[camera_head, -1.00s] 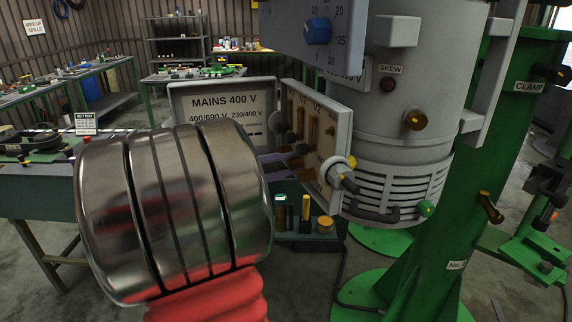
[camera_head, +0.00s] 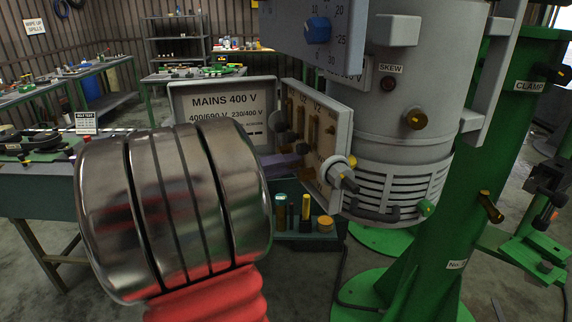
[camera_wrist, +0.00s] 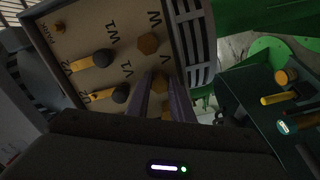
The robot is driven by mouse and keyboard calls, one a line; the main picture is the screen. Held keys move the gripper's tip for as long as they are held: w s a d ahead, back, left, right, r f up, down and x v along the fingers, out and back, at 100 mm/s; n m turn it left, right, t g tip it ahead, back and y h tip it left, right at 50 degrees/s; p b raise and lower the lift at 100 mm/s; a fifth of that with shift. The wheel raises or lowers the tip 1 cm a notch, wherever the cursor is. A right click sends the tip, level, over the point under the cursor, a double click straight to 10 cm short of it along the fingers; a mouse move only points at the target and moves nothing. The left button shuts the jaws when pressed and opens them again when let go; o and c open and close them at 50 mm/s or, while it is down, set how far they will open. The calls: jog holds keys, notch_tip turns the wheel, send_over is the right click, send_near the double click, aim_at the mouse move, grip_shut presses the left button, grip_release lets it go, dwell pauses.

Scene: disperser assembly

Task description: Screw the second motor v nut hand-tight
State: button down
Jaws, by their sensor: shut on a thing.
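In the wrist view, my gripper (camera_wrist: 161,80) has its two purple-grey fingers closed on a brass nut (camera_wrist: 164,84) at a V terminal. The fingers hide much of this nut, so I cannot tell how tightly it sits. A second brass hex nut (camera_wrist: 148,43) shows uncovered beside it on the beige terminal board (camera_wrist: 88,20). In the head view, the open terminal box (camera_head: 343,128) is on the motor's lower left side. My gripper's purple part (camera_head: 284,161) reaches into it, but the fingertips and nut are not clear there.
The open lid (camera_head: 225,101) marked MAINS 400 V is left of the box. The grey motor (camera_head: 405,150) and green stand (camera_head: 420,250) are at the right. A small dark tray (camera_head: 303,240) with brass pieces is below the box. Workbenches line the left.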

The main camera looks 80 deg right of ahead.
jog(key=shift+f, duration=0.25)
jog(key=c, duration=2)
grip_release()
jog(key=o, duration=0.4)
jog(key=shift+r, duration=0.1)
jog(key=shift+o, duration=0.2)
jog(key=shift+w, duration=0.1)
jog(key=v, duration=1.3)
jog(key=shift+w+a, duration=0.25)
